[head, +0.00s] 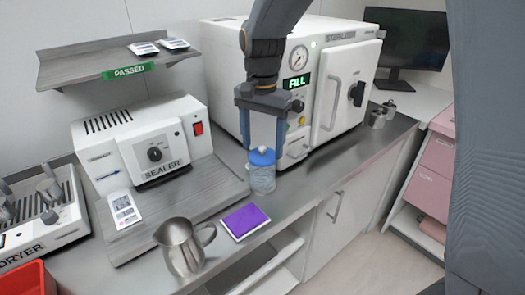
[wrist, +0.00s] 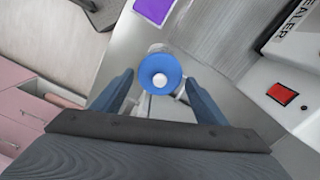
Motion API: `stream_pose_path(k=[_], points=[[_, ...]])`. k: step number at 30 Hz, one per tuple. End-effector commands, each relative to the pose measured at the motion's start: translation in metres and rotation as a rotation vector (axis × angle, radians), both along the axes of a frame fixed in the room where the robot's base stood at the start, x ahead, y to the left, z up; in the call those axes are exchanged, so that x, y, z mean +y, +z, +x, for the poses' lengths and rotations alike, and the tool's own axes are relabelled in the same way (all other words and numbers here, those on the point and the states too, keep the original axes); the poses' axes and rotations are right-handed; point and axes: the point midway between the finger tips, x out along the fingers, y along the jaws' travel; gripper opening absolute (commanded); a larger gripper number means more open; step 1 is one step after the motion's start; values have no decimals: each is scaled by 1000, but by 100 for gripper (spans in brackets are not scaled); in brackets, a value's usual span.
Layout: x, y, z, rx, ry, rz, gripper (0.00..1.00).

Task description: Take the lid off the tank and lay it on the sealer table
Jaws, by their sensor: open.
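The tank (head: 262,180) is a clear container on the counter between the sealer and the sterilizer. Its blue lid (head: 262,157) with a pale round knob sits on top. In the wrist view the lid (wrist: 160,73) shows from above, just beyond and between my fingertips. My gripper (head: 267,145) is open and empty, pointing down above the tank, with a finger on each side of the lid's line; it also shows in the wrist view (wrist: 160,85). The sealer table (head: 205,187) is the grey board under and in front of the white sealer (head: 150,145).
A metal jug (head: 183,247) and a purple pad (head: 245,221) stand near the counter's front edge. A pouch (head: 124,208) lies on the sealer table's left part. The sterilizer (head: 330,75) stands close behind my gripper. The sealer table's right part is bare.

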Motion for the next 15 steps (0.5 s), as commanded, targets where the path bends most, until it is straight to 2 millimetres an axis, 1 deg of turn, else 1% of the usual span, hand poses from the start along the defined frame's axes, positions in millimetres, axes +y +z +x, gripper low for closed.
stream_pose_path(k=[3,10,14,15], points=[[0,-7,0,1,1,0,67],[0,-9,0,0,1,0,67],[0,-9,0,0,1,0,45],[0,-8,0,0,1,0,38]])
